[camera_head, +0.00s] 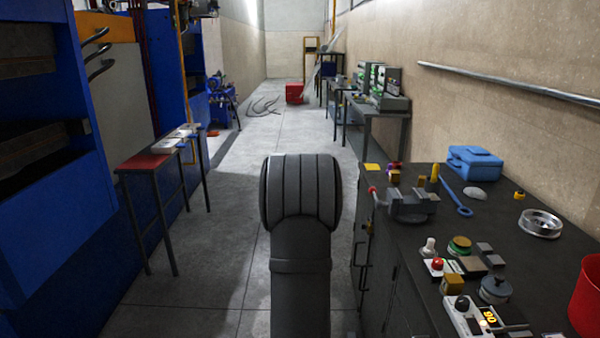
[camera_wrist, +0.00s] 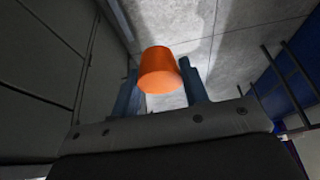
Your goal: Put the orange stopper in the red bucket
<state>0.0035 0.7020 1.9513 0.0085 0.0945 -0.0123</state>
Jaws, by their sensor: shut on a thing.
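My gripper (camera_wrist: 159,82) is shut on the orange stopper (camera_wrist: 160,68) in the wrist view, with one blue-grey finger on each side of it. The stopper is a plain, tapered cylinder. It is held over the grey floor, beside dark cabinet panels. In the head view my arm shows at the centre, but my gripper and the stopper are not visible. The red bucket (camera_head: 588,297) stands on the dark workbench at the right edge of the head view and is partly cut off. It does not show in the wrist view.
The workbench (camera_head: 530,270) carries a vise (camera_head: 408,204), a blue toolbox (camera_head: 474,162), a metal ring (camera_head: 540,223), a controller box (camera_head: 475,317) and several small parts. A red-topped side table (camera_head: 143,163) and blue machines stand left. The aisle floor (camera_head: 232,200) is largely clear.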

